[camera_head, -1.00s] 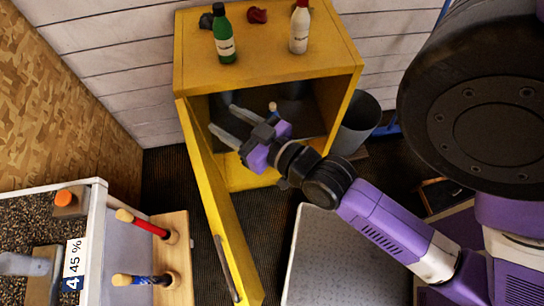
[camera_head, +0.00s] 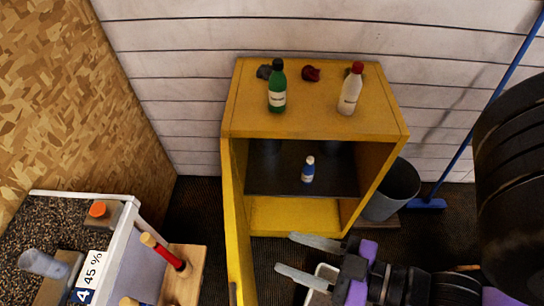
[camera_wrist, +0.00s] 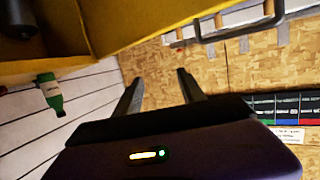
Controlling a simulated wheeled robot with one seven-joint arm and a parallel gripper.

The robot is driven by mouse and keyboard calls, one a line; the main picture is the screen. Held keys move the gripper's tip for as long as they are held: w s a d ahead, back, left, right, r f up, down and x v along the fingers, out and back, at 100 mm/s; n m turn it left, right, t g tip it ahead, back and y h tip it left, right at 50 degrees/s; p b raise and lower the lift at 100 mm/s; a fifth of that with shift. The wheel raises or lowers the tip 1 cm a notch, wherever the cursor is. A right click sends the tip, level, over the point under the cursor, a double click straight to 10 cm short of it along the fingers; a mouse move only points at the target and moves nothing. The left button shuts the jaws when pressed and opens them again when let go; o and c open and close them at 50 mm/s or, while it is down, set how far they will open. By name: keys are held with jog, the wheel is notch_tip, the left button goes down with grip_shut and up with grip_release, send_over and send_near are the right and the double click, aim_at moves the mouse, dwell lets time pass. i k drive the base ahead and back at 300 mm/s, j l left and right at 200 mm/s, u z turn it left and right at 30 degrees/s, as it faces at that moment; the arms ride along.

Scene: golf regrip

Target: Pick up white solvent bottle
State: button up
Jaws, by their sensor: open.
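A white bottle with a red cap (camera_head: 350,90) stands upright on top of the yellow cabinet, at the right, in the head view. A smaller blue-and-white bottle (camera_head: 308,170) stands on the dark shelf inside the open cabinet. My gripper (camera_head: 284,252) is open and empty, in front of and below the cabinet opening, its fingers pointing left. In the wrist view the open fingers (camera_wrist: 160,76) have nothing between them. Neither white bottle is clearly visible in the wrist view.
A green bottle (camera_head: 277,88) stands on the left of the yellow cabinet top (camera_head: 315,115), near dark and red crumpled items. The cabinet door (camera_head: 235,215) hangs open at left. A grey bin (camera_head: 395,188) and blue broom (camera_head: 428,203) are at right. A workbench (camera_head: 125,220) is front left.

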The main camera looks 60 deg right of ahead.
aim_at(352, 85)
jog(key=z, duration=1.55)
jog(key=k+j, duration=0.1)
jog(key=k, duration=0.2)
jog(key=k+j+z, duration=0.1)
jog(key=k, duration=0.2)
